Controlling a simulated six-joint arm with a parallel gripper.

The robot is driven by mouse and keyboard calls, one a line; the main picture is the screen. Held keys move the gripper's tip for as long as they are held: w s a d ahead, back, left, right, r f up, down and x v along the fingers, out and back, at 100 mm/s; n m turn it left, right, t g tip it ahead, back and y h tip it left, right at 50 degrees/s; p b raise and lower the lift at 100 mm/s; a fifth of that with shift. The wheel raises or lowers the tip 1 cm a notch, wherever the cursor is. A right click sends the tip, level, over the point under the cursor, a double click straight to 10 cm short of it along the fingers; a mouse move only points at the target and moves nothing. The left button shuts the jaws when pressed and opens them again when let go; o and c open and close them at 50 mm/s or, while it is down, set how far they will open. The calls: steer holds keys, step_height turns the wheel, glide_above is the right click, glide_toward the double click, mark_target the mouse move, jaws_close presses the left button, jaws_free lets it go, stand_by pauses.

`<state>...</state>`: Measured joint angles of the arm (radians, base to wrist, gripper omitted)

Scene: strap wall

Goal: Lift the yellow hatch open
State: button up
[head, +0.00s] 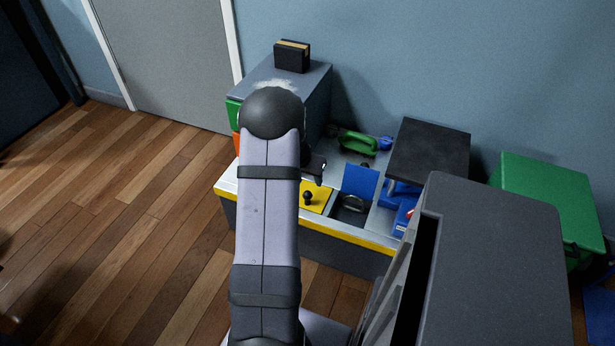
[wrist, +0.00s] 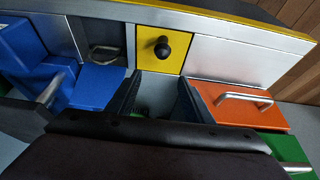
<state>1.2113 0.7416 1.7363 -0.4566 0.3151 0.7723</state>
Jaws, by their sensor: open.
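The yellow hatch (head: 320,202) is a flat square panel in the bench top, partly hidden by my arm in the head view. It lies shut, flush with the pale surface around it. A round black knob (head: 308,197) stands up from its middle. In the wrist view the yellow hatch (wrist: 150,64) and its knob (wrist: 162,47) show ahead of the fingertips. My gripper (wrist: 158,98) is open, one dark finger on each side, with nothing between them. It is apart from the knob; in the head view my gripper (head: 318,168) is partly hidden behind my arm.
A blue lid (head: 361,181) stands raised beside an open bay with a metal handle (head: 352,204). An orange drawer (wrist: 255,118) and a green drawer (wrist: 288,147) are close on the wrist view's right. A dark raised panel (head: 430,150) and green bin (head: 550,195) stand right.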

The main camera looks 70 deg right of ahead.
mark_target(307, 193)
steer(key=shift+f, duration=0.2)
step_height(307, 193, down, 8)
steer(key=b, duration=0.7)
steer(key=shift+f+b, duration=0.2)
steer(key=shift+b, duration=0.2)
steer(key=shift+c, duration=0.4)
steer(key=c, duration=0.9)
